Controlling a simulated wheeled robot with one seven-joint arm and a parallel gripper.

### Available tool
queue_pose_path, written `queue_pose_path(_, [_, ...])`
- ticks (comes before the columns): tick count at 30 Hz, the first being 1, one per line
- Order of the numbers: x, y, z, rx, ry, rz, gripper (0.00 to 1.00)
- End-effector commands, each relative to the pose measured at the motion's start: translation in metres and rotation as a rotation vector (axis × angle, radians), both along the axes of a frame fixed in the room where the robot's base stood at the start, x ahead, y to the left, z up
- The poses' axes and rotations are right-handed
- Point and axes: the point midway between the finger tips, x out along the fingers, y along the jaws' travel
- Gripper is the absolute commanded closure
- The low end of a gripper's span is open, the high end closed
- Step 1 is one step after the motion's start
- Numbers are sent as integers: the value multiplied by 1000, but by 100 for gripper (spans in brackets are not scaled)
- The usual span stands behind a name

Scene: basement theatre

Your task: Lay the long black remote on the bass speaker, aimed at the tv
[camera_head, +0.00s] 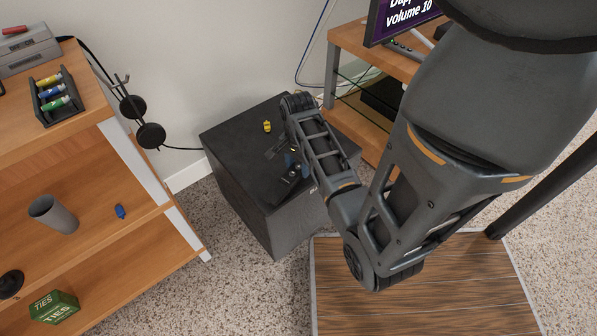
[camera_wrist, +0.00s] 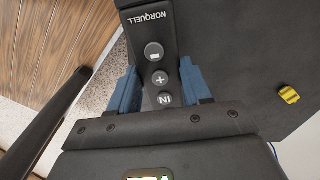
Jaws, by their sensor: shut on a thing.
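The bass speaker (camera_head: 240,205) is a black box on the carpet, between the shelf and the TV stand. Its dark top also fills the right of the wrist view (camera_wrist: 245,50). The long black remote (camera_wrist: 150,28), marked NORQUELL and with round buttons, lies between the blue fingers of my gripper (camera_wrist: 161,86), which is shut on it. In the head view my gripper (camera_head: 292,168) is low over the speaker top, and my arm hides part of it. I cannot tell whether the remote touches the speaker. The TV (camera_head: 402,18) is at the top right, partly cut off.
A small yellow object (camera_head: 267,127) sits on the speaker top, beside the gripper. The TV stand (camera_head: 375,50) is close behind on the right.

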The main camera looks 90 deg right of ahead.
Motion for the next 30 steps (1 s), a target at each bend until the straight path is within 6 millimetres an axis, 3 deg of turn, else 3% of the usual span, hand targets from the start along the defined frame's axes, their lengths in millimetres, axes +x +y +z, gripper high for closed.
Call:
queue_pose_path(5, [-1,0,-28,2,1,0,84])
queue_pose_path(17, [0,0,-31,1,1,0,84])
queue_pose_path(18, [0,0,-31,1,1,0,48])
queue_pose_path(25, [-1,0,-31,1,1,0,26])
queue_pose_path(30, [-1,0,-31,1,1,0,26])
